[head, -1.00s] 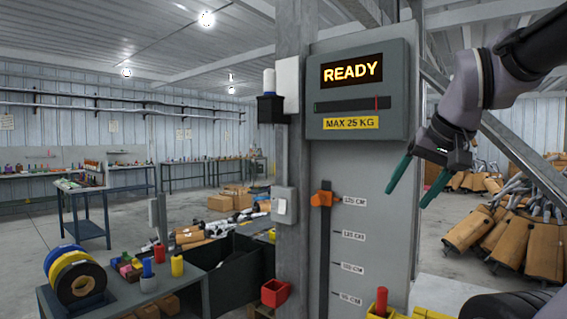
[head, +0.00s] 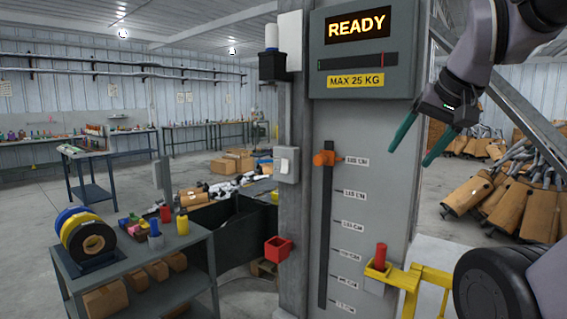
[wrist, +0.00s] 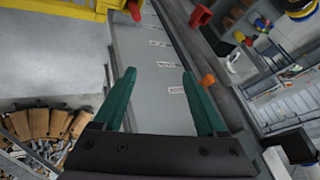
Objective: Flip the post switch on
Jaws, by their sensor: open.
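The post (head: 293,215) is a grey metal column in the middle of the head view. A grey switch box with a white rocker (head: 285,166) is fixed to it at mid height. I cannot tell which way the rocker is set. My gripper (head: 413,154) has green fingers, spread open and empty, in front of the grey panel's right edge, well to the right of the switch. In the wrist view the open fingers (wrist: 160,75) point at the panel face. The switch box cannot be made out clearly there.
The READY display panel (head: 365,55) stands right of the post, with an orange slider (head: 326,158) on a slot. A red bin (head: 278,249) juts from the post. A yellow rail (head: 430,277) stands at lower right, and a grey cart (head: 190,255) at lower left.

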